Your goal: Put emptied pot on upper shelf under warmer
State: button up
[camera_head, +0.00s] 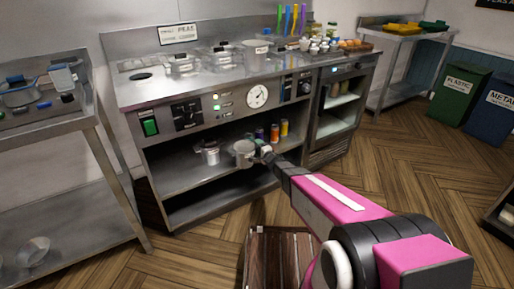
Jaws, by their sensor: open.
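The warmer (181,98) is a steel counter with a control panel and a round gauge. Below the panel is an upper shelf (172,177) with a lower shelf (205,210) under it. A small metal pot (243,147) is at the upper shelf, right in front of my gripper (262,152). A second metal pot (209,154) stands on that shelf to its left. My arm reaches in from the lower right. My gripper is open beside the nearer pot; whether the fingers touch its handle is too small to tell. I cannot see the inside of either pot.
Coloured jars (275,133) stand on the shelf right of my gripper. Lidded pans (181,63) and a tall container (255,54) sit on the warmer's top. A steel table (62,115) stands at left, a wooden stool-like top (280,257) in front. The lower shelf looks bare.

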jog(key=s+d+r+n+g+h, duration=0.25)
jog(key=s+d+h, duration=0.35)
jog(key=d, duration=0.4)
jog(key=s+d+r+n+g+h, duration=0.1)
jog(key=s+d+g+h, duration=0.3)
jog(key=s+d, duration=0.5)
jog(key=s+d+r+n+g, duration=0.1)
jog(key=s+n+g, duration=0.3)
jog(key=s, duration=0.4)
jog(key=s+d+r+n+g, duration=0.2)
jog(key=s+r+n+g, duration=0.1)
jog(key=s, duration=0.6)
jog(key=shift+s+d+r+n+g, duration=0.2)
jog(key=shift+r+n+g, duration=0.15)
jog(key=shift+r+g, duration=0.3)
jog(key=shift+f, duration=0.15)
